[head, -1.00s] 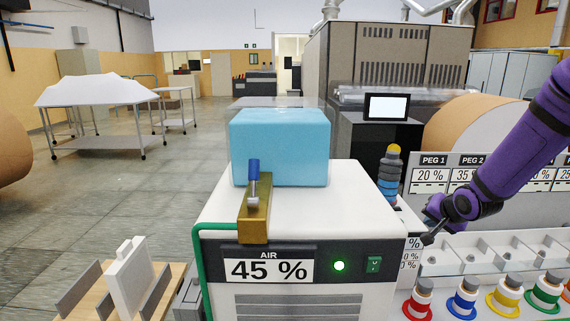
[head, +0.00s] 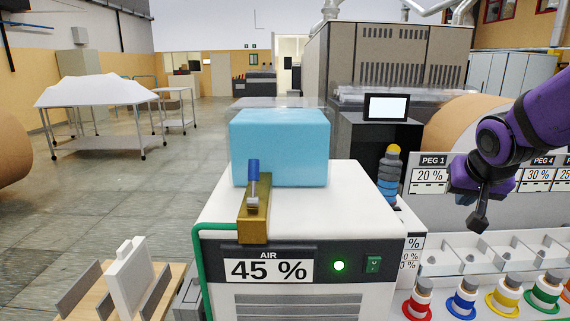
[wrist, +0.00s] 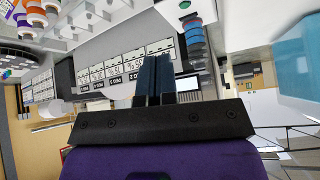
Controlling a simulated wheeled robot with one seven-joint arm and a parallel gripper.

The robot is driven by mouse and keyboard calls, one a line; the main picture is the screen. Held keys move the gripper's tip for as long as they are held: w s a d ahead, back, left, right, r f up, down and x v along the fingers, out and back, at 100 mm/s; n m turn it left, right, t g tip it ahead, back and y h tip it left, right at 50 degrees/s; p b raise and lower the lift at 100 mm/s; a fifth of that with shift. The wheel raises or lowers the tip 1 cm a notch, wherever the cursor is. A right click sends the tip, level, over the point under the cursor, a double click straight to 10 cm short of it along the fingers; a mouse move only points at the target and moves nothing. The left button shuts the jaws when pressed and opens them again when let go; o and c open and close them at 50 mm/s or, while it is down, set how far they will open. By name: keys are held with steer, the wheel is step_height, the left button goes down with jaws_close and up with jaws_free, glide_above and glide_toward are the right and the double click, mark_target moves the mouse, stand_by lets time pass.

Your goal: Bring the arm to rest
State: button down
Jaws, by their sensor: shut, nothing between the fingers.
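My purple arm (head: 545,115) reaches in from the right edge of the head view. My gripper (head: 476,222) hangs at its end, pointing down, in front of the peg label board (head: 515,205) and above the white compartment tray (head: 470,262). In the wrist view my gripper (wrist: 154,75) shows two dark fingers close together, with nothing held. The gripper touches nothing that I can see.
The white air unit (head: 300,275) with a 45 % label carries a blue block (head: 280,148) and a brass valve (head: 254,210). A stack of dark and blue rings (head: 389,175) stands left of my gripper.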

steer(key=s+a+r+n+g+y, duration=0.1)
steer(key=s+a+r+n, duration=0.1)
steer(key=s, duration=0.8)
steer(key=s+a+r+n+y, duration=0.1)
steer(key=s+a+r+n, duration=0.1)
steer(key=s, duration=0.8)
steer(key=shift+a+r+g, duration=0.4)
steer(key=shift+a+r, duration=0.15)
steer(key=shift+r, duration=0.15)
stand_by(2.5)
